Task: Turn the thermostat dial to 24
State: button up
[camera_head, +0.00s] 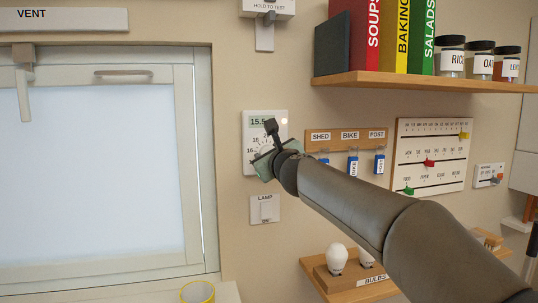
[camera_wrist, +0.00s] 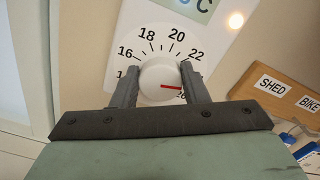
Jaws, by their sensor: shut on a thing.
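The thermostat (camera_head: 250,140) is a white wall panel with a display at its top that reads about 15.5 in the head view. Its dial (camera_wrist: 160,82) is a round white knob with a red pointer mark, ringed by printed numbers; 16, 18, 20 and 22 are readable. The red mark points to the right, below the 22, towards a partly covered number. My gripper (camera_wrist: 160,88) is shut on the dial, one finger on its left side and one on its right. In the head view my gripper (camera_head: 273,140) hides much of the dial.
A lamp switch (camera_head: 265,209) is just below the thermostat. To the right hang keys on a labelled key board (camera_head: 350,136) and a panel of sliders (camera_head: 431,155). A shelf (camera_head: 420,80) with books and jars is above right. A window (camera_head: 100,160) is on the left.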

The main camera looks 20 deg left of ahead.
dwell(0.3)
jog(key=o, duration=1)
jog(key=shift+c, duration=0.2)
jog(key=b+v, duration=0.4)
jog(key=v, duration=1.3)
jog(key=shift+s+d, duration=0.1)
jog(key=shift+s, duration=0.05)
